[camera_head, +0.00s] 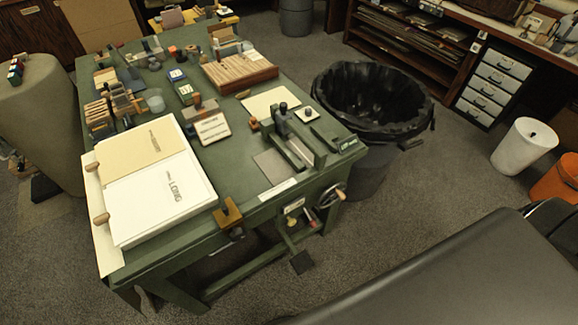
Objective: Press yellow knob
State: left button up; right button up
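I cannot make out a clear yellow knob. An ochre-yellow block (229,212) is fixed at the front edge of the green workbench (235,165), with a dark part hanging below it. A small dark knob (308,112) sits on a pale square plate at the bench's right side. A dark press-like device (288,135) stands beside it. Neither of my grippers is in view, so nothing shows of their state or of anything held.
A black-lined bin (335,85) stands against the right side. A dark padded surface (470,285) fills the lower right. Carpet between is open.

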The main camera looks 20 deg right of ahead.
aim_at(291, 222)
jog(key=z, duration=0.7)
